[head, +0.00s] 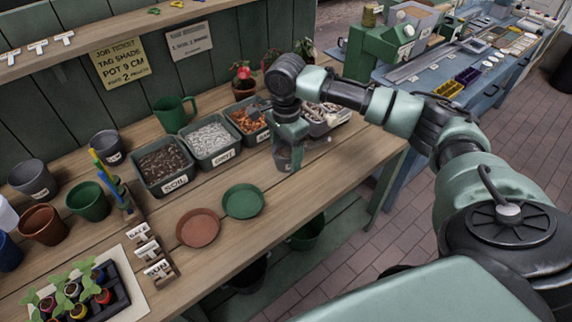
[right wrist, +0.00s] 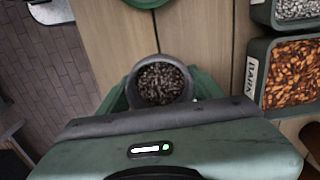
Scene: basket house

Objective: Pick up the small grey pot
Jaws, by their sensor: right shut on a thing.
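My right gripper (head: 287,158) points down over the bench, right of the bark bin. It is shut on a small grey pot. In the right wrist view the grey pot (right wrist: 187,92) sits between the green fingers, its round mouth facing the camera and dark brown granular fill inside. In the head view the fingers mostly hide it, and I cannot tell if its base touches the wood. Two other grey pots stand at the left of the bench, one at the far left (head: 33,181) and one farther back (head: 107,148). My left gripper is not in view.
Bins of soil (head: 163,191), grit (head: 236,157) and bark (head: 260,139) line the back of the wooden bench. A green saucer (head: 243,201) and a terracotta saucer (head: 198,229) lie in front. A seedling tray (head: 121,302) is at lower left. The bench's front right is bare.

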